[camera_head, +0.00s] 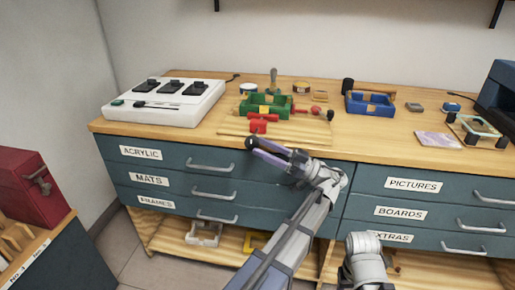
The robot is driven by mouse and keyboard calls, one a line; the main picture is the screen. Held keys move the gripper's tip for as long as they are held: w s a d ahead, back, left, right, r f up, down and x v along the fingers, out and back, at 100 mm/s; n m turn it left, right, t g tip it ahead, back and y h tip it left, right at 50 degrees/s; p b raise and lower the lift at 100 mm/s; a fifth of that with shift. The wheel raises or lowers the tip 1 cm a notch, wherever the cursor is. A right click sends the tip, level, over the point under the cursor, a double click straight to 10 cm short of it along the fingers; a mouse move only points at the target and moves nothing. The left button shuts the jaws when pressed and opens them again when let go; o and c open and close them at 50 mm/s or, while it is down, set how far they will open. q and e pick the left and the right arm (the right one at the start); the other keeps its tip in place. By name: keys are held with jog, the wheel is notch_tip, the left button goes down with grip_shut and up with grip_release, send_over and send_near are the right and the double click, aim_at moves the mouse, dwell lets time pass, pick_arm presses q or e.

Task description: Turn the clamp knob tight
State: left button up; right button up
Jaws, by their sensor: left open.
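A green frame-like fixture (266,107) sits on the wooden bench top, left of its middle. A red block (258,126) is at its front edge, above a flat wooden strip. A small black knob-like piece (330,115) shows to the right, by a red piece. I cannot tell for sure which part is the clamp knob. My left gripper (256,147) is open and empty, at the bench's front edge just in front of the red block. Its fingers point left and look apart from the block. My right gripper does not show.
A white box with black switches (165,102) stands on the bench at left. A blue tray-like fixture (370,103) and a dark machine (497,92) are at right. Drawers with metal handles (210,165) lie below. A red box (34,186) stands at far left.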

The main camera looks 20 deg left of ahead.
pick_arm(q)
jog(key=b+v, duration=0.1)
jog(key=v, duration=0.4)
jog(key=shift+b, duration=0.3)
jog(key=shift+f, duration=0.1)
